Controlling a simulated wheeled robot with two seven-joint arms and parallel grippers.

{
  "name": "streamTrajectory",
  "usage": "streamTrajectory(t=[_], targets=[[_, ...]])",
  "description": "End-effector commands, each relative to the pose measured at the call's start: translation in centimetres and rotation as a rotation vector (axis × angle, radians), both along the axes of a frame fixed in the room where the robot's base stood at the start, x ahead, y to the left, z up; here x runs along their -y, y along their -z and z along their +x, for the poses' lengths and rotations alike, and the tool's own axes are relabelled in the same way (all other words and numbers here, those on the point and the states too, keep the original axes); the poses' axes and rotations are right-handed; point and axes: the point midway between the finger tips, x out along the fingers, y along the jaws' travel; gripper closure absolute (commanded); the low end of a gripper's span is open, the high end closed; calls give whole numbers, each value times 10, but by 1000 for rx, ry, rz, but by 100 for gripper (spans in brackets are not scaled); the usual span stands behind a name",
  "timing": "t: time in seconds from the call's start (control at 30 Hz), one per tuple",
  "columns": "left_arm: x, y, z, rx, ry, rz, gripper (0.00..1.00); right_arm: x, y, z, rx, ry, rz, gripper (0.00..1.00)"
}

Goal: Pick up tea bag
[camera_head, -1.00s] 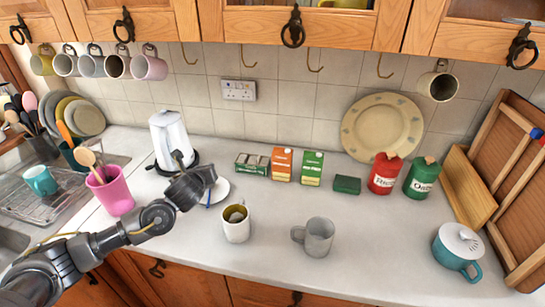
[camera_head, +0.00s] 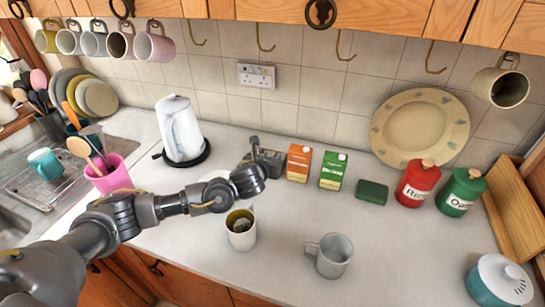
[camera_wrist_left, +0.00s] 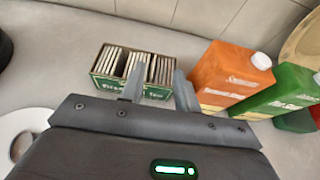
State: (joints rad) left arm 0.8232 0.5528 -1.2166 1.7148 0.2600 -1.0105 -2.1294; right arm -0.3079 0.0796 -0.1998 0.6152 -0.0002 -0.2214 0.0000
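A green open-topped tea box (camera_wrist_left: 107,83) shows in the left wrist view, filled with rows of upright tea bags (camera_wrist_left: 136,63). In the head view the box is mostly hidden behind my left gripper (camera_head: 257,150). In the left wrist view my left gripper (camera_wrist_left: 157,80) has its two fingers apart, with the tips over the near side of the box. My right gripper is not in view.
Orange (camera_head: 299,163) and green (camera_head: 332,171) cartons stand close right of the tea box. A white kettle (camera_head: 180,130) stands to its left. A saucer (camera_wrist_left: 20,132) lies near the gripper.

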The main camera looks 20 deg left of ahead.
Motion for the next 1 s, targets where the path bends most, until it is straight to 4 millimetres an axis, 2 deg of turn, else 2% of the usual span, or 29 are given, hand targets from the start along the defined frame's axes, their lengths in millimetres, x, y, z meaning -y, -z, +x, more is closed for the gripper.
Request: streamTrajectory(t=[0.1,0.2,0.33,0.5,0.7,1.0], targets=[[-1,2,4,-1,0,0,68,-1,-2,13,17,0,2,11],[0,3,5,-1,1,0,68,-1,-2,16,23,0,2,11],[0,3,13,-2,-1,1,68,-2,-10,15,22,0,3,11],[-2,10,32,-3,-4,1,68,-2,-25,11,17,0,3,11],[-2,20,50,-1,-2,1,68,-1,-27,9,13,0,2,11],[-2,23,52,-1,-2,1,68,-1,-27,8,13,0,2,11]])
